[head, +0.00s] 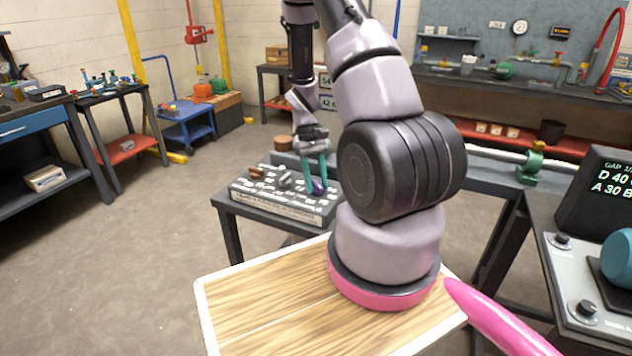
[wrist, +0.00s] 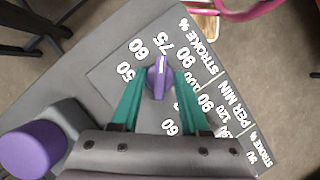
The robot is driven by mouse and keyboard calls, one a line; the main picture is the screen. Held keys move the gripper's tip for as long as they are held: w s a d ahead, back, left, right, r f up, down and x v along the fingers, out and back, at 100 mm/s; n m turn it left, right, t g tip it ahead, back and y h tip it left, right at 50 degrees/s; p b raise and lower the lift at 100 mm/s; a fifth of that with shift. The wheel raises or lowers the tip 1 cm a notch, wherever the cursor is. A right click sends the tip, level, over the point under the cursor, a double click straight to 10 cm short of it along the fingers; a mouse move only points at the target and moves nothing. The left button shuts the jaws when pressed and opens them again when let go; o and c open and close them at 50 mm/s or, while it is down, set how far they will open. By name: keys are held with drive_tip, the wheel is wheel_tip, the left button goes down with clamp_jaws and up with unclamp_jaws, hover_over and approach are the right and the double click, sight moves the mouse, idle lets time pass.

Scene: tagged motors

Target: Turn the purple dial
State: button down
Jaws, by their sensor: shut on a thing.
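The purple dial (wrist: 160,77) stands on a sloped grey panel with white numbers around it and the label STROKE %. Its pale pointer line faces the numbers near 75. My gripper (wrist: 161,88) has its two teal fingers on either side of the dial, shut on it. In the head view my gripper (head: 316,184) reaches down to the panel (head: 262,207), and the purple dial (head: 319,187) shows between the fingertips, partly covered.
A brown dial (head: 257,173) and a grey dial (head: 286,180) sit left of the purple dial on the same panel. In the wrist view a larger purple cylinder (wrist: 32,148) stands on a grey block beside the panel.

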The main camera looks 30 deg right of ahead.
drive_tip(key=shift+m, duration=0.4)
drive_tip(key=shift+c, duration=2)
unclamp_jaws()
drive_tip(key=v, duration=1)
drive_tip(key=shift+d+r, duration=0.2)
drive_tip(key=shift+r, duration=0.2)
drive_tip(key=shift+w, duration=0.1)
